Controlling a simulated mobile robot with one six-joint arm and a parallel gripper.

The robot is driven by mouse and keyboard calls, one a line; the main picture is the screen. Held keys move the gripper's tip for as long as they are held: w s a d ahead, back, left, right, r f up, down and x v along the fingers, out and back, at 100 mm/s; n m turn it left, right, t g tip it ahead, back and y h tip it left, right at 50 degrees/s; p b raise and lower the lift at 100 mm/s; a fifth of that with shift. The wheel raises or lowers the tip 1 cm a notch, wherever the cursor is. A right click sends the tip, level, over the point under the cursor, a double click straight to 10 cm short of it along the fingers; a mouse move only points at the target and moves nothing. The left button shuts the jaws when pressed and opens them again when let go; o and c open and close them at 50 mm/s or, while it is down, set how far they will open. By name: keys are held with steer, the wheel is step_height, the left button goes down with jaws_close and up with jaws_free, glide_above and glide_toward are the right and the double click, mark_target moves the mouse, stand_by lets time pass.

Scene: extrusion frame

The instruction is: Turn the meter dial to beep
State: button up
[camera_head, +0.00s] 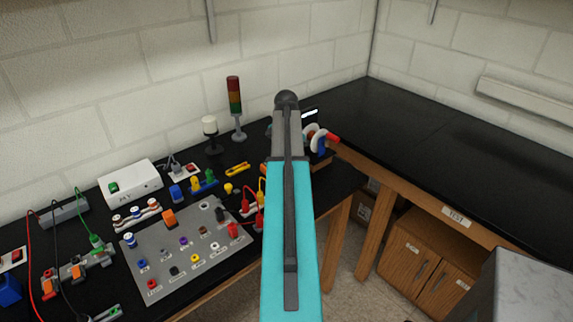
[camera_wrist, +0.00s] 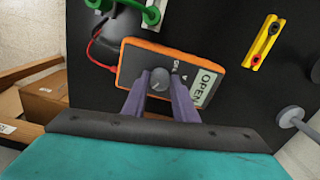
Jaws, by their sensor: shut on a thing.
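The meter is an orange-rimmed box with a dark face (camera_wrist: 185,68) in the wrist view, lying on the black bench top. Its round grey dial (camera_wrist: 159,76) sits between the tips of my gripper (camera_wrist: 158,84). The two purple-grey fingers are closed on the dial from both sides. Small markings show beside the dial, but "beep" cannot be read. In the head view my turquoise arm covers the gripper and most or all of the meter.
A red lead (camera_wrist: 97,45) runs beside the meter, near a green part (camera_wrist: 132,8). A yellow strip (camera_wrist: 262,42) lies to the right. In the head view a grey panel with coloured sockets (camera_head: 190,285) and a signal tower (camera_head: 235,100) stand left of my arm. The right bench is clear.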

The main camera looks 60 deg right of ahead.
steer(key=o, duration=1.1)
steer(key=shift+r, duration=0.15)
steer(key=shift+r+b, duration=1.75)
steer(key=shift+r, duration=5)
